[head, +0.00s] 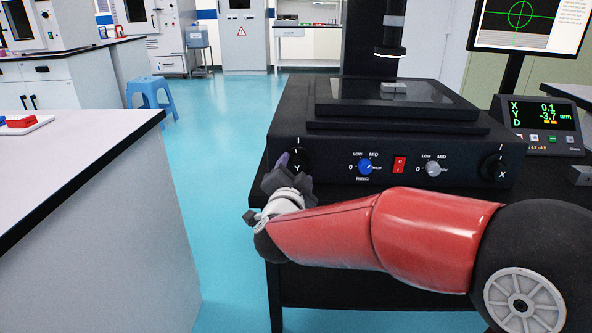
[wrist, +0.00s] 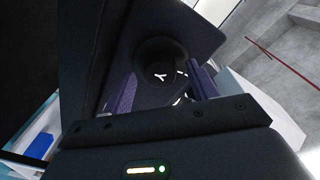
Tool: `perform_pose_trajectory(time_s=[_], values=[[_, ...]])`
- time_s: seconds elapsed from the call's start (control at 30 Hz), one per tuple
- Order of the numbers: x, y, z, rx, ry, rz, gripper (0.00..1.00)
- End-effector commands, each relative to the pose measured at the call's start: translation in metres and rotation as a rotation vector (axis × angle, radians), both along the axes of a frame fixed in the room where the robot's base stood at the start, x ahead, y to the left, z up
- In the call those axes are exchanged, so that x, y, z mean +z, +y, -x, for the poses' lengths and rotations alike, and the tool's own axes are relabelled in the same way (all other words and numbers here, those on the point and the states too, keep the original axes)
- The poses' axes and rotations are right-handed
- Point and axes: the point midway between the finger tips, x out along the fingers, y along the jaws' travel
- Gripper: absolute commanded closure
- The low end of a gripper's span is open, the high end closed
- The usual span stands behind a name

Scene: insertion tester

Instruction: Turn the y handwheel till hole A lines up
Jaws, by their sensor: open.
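The black Y handwheel (head: 300,160) is at the left of the tester's front face, partly hidden by my gripper. In the wrist view the round knob with its white Y (wrist: 160,74) lies between the two purple fingers of my gripper (wrist: 165,88). The fingers are open, one on each side of the knob; I cannot tell if they touch it. In the head view my gripper (head: 283,168) is at the knob's left. A small grey workpiece (head: 394,87) lies on the glass stage; hole A is too small to make out. The readout (head: 541,113) shows X 0.1 and Y -3.7 mm.
The X handwheel (head: 499,168) is at the face's right end, with the blue RING knob (head: 365,167), red switch (head: 400,164) and grey knob (head: 433,169) between. The monitor (head: 527,22) shows a green crosshair. A white bench (head: 70,210) stands left, with open floor between.

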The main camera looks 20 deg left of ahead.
Motion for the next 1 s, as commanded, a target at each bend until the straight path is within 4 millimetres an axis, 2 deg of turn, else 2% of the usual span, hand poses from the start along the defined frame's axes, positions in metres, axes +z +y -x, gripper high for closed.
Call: perform_pose_trajectory(time_s=[0.13,0.37,0.73,1.0], values=[[-0.0002,0.0012,-0.0088,-0.001,0.001,0.000,0.41],[-0.0001,0.0014,-0.0095,0.000,0.000,0.001,0.41],[0.0000,0.0013,-0.0092,0.000,0.000,0.001,0.86],[-0.0014,0.0012,-0.0090,-0.001,0.006,-0.032,0.86]])
